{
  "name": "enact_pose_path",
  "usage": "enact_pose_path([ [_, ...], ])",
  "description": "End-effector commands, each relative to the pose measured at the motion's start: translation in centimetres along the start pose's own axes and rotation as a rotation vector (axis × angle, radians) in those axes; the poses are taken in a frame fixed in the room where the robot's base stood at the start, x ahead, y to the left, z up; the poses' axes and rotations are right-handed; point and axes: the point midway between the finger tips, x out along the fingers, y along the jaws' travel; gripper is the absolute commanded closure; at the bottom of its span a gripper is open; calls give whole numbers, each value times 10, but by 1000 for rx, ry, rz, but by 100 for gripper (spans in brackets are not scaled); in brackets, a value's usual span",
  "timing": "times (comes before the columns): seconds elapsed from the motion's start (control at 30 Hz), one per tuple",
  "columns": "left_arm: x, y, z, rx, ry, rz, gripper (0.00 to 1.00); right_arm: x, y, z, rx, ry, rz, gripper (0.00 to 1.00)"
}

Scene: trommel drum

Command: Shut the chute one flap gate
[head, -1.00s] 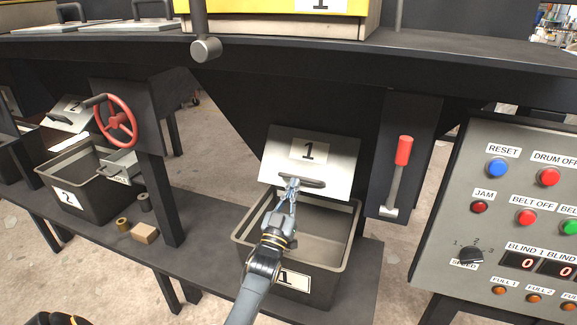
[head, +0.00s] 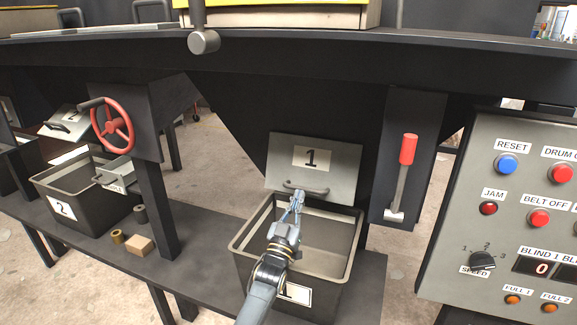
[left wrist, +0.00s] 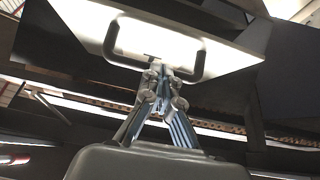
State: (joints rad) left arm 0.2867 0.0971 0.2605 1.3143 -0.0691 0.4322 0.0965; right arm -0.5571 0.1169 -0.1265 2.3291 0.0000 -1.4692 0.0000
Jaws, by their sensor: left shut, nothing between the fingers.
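The chute one flap gate (head: 335,160) is a grey plate labelled 1 with a dark bar handle (head: 318,191) near its lower edge. It hangs steeply above bin 1 (head: 350,266); whether it sits fully against the chute I cannot tell. My left gripper (head: 298,196) is shut and empty, its fingertips at the left part of the handle. In the left wrist view the fingertips (left wrist: 160,82) show just below the handle (left wrist: 153,63) and the pale plate (left wrist: 160,40). Whether they touch it is unclear. My right gripper is not in view.
A red-handled lever (head: 405,165) stands right of the gate. The control panel (head: 450,240) is at the right. A red handwheel (head: 112,127) and bin 2 (head: 85,190) are at the left. Small loose pieces, including a tan block (head: 139,246), lie on the shelf.

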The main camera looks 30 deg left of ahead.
Motion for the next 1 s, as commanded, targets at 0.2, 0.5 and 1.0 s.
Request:
enact_pose_path([
  [0.2,0,0,3,0,-2,0,100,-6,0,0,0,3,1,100],
  [0.5,0,0,3,0,-3,0,100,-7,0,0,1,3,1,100],
  [1.0,32,-1,-60,2,19,0,100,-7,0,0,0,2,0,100],
])
